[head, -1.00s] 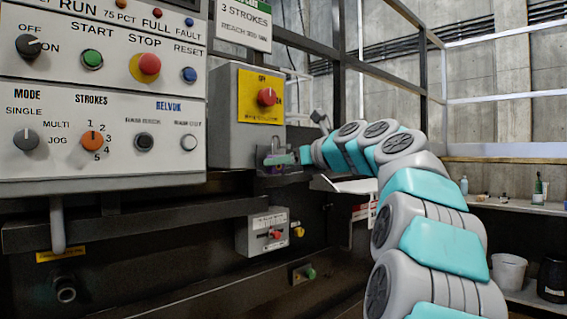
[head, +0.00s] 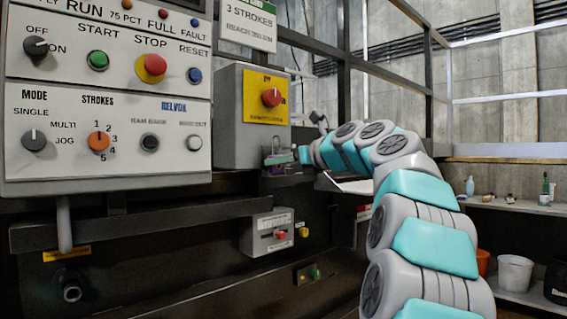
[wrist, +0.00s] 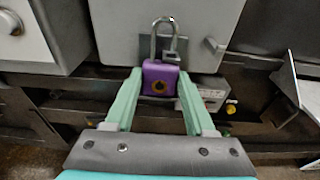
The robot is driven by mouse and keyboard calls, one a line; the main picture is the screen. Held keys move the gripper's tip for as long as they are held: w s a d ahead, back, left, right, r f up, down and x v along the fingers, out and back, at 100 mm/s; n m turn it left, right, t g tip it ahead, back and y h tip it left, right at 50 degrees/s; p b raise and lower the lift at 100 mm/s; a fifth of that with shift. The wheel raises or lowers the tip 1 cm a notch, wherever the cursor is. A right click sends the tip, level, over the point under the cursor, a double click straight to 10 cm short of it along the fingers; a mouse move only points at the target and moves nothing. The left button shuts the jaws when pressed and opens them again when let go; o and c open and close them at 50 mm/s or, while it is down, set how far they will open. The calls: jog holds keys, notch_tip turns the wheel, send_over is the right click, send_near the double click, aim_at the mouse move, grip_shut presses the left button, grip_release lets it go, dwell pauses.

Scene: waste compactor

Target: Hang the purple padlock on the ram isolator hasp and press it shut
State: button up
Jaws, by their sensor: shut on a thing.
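The purple padlock (wrist: 160,78) is upright between the two teal fingers of my gripper (wrist: 160,75) in the wrist view, its grey shackle (wrist: 154,38) pointing up. A small metal piece, apparently the hasp (wrist: 172,56), shows at the shackle's right leg; I cannot tell whether the shackle passes through it or is latched. In the head view, the isolator box (head: 228,130) is grey, with a red knob (head: 271,97) on a yellow plate. My gripper (head: 285,158) is at its lower right edge. The padlock is small and mostly unclear there.
A large control panel (head: 60,170) stands left of the isolator box. A small grey switch box (head: 257,238) is below it. A thin metal plate (wrist: 290,85) juts out at right in the wrist view. A shelf with bottles (head: 515,204) is far right.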

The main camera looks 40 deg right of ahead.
jog(key=shift+w, duration=0.35)
jog(key=shift+f, duration=0.25)
dwell(0.5)
jog(key=o, duration=1.3)
jog(key=shift+c, duration=0.5)
jog(key=shift+s, duration=0.1)
jog(key=s+r, duration=0.1)
jog(key=s, duration=0.5)
jog(key=shift+s+d, duration=0.25)
jog(key=shift+s, duration=0.1)
